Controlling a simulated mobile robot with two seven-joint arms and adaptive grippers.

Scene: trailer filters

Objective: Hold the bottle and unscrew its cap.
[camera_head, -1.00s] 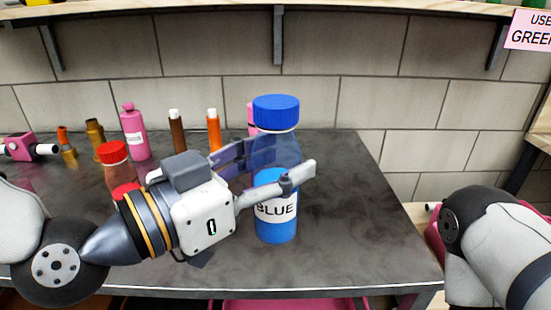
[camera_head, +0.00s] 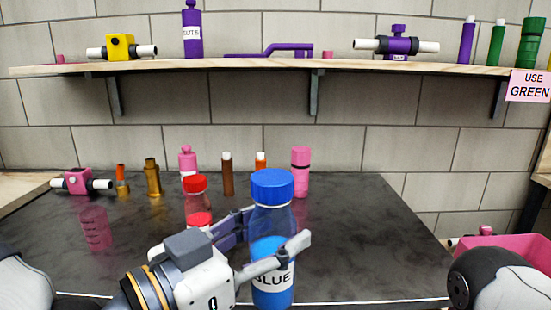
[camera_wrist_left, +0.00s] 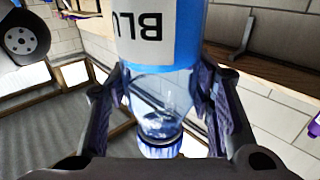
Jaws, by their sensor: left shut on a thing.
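A clear bottle (camera_head: 285,222) with blue contents, a white label reading "BLUE" and a ribbed blue cap (camera_head: 272,185) stands upright at the centre front of the head view. The cap is on the bottle. My left gripper (camera_head: 278,244) comes in from the left and is shut around the bottle's upper body, below the cap. In the left wrist view the bottle (camera_wrist_left: 160,84) appears upside down between the fingers, cap (camera_wrist_left: 158,149) lowest. Its base lies outside that view. My right gripper is out of view; only part of my right arm shows at the right edge.
The dark table (camera_head: 360,235) holds a red-capped bottle (camera_head: 196,200) behind my left gripper and several small bottles towards its back. A wooden shelf (camera_head: 260,65) crosses the wall above. A pink bin (camera_head: 500,250) is at the right. The table's right half is clear.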

